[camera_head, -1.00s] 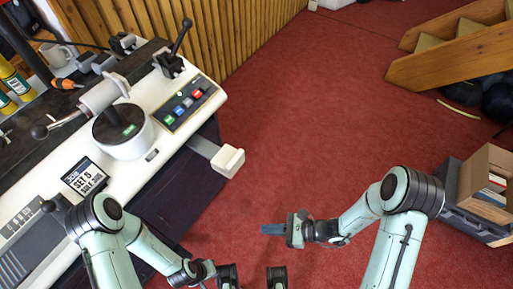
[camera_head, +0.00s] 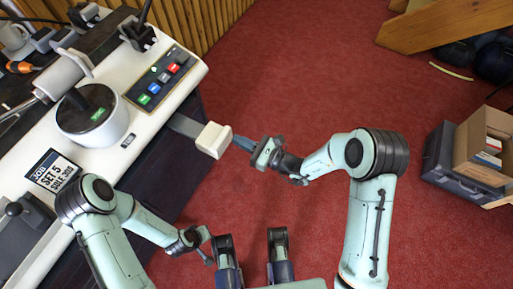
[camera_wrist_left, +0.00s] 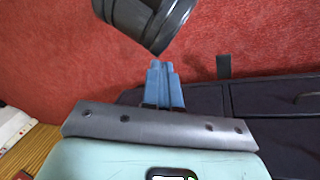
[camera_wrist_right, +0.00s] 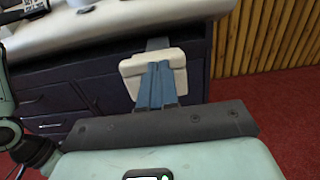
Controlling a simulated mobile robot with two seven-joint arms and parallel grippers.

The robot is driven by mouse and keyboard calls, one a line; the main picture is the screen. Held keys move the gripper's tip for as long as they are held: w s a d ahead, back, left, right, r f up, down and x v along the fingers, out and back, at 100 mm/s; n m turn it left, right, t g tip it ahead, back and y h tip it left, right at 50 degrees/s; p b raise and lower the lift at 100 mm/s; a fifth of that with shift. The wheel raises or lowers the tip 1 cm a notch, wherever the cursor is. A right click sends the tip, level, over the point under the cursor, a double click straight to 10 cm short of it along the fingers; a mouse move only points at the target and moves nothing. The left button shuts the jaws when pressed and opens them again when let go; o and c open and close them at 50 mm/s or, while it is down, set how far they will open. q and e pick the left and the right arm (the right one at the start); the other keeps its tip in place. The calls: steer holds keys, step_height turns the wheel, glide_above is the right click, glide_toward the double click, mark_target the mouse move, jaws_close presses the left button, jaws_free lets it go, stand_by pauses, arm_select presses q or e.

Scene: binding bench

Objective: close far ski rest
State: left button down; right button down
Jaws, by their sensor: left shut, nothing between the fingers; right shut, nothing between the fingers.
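The far ski rest (camera_head: 213,140) is a cream block on a grey arm that sticks out from the right side of the white-topped bench, in the head view. My right gripper (camera_head: 239,143) is shut, with its blue fingers pointing at the block's outer end. In the right wrist view the fingers (camera_wrist_right: 157,72) overlap the front of the ski rest (camera_wrist_right: 176,60). They are touching it or very close; I cannot tell which. My left gripper (camera_wrist_left: 162,72) is shut and empty, low beside the dark cabinet, away from the ski rest.
The bench (camera_head: 114,158) carries a control panel (camera_head: 163,78) with coloured buttons, a round machine part (camera_head: 91,118) and a job card (camera_head: 52,172). An open cardboard box (camera_head: 480,148) stands at the right. Red floor lies clear between them.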

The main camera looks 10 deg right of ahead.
mark_target(209, 129)
arm_select(q)
steer(key=shift+w+a+f, duration=0.15)
steer(key=shift+w+f, duration=0.05)
steer(key=shift+w, duration=0.1)
arm_select(e)
steer(key=shift+x, duration=1.1)
